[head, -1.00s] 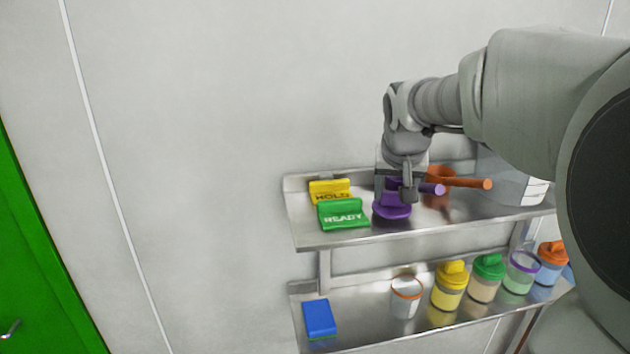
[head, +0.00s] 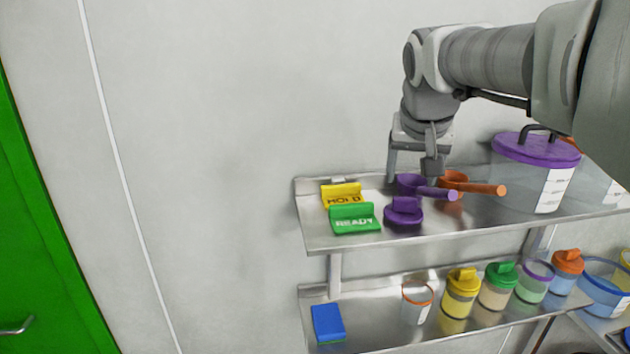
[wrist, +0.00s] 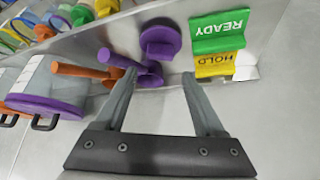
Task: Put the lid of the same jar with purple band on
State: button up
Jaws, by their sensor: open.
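A purple lid with an upright grip (head: 404,214) lies on the upper shelf, right of the green READY sign; it also shows in the wrist view (wrist: 160,40). The jar with the purple band (head: 535,283) stands uncovered on the lower shelf, between the green-lidded and orange-lidded jars. Its pale green contents show through the clear wall. My gripper (head: 412,168) is open and empty above the back of the upper shelf, behind and above the lid, near the purple scoop. In the wrist view its fingers (wrist: 159,76) are wide apart, touching nothing I can make out.
A purple scoop (head: 410,184) and an orange scoop (head: 455,180) sit close behind the lid. A large clear container with a purple top (head: 535,150) stands right of them. Yellow HOLD (head: 342,194) and green READY (head: 354,219) signs lie left. A blue block (head: 328,322) lies below.

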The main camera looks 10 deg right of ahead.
jog(key=s+a+f+n, duration=0.1)
jog(key=s+a, duration=0.2)
jog(key=s, duration=0.3)
jog(key=s+a+f+n+y, duration=0.1)
jog(key=s+a+f, duration=0.1)
jog(key=s, duration=0.4)
jog(key=shift+a+f, duration=0.3)
jog(key=shift+a, duration=0.1)
jog(key=shift+n+g+y, duration=0.3)
jog(key=shift+n+y, duration=0.4)
jog(key=shift+n, duration=0.2)
jog(key=s+a+f, duration=0.1)
jog(key=s+f, duration=0.1)
jog(key=s+a+f, duration=0.1)
jog(key=s+f, duration=0.2)
jog(key=s+a+f, duration=0.1)
jog(key=s+f, duration=0.1)
jog(key=shift+s+a+f, duration=0.1)
jog(key=shift+s+f, duration=0.3)
jog(key=shift+c, duration=0.4)
jog(key=shift+s+f, duration=0.25)
jog(key=shift+c, duration=1.2)
jog(key=shift+a+f, duration=0.1)
jog(key=shift+a, duration=0.05)
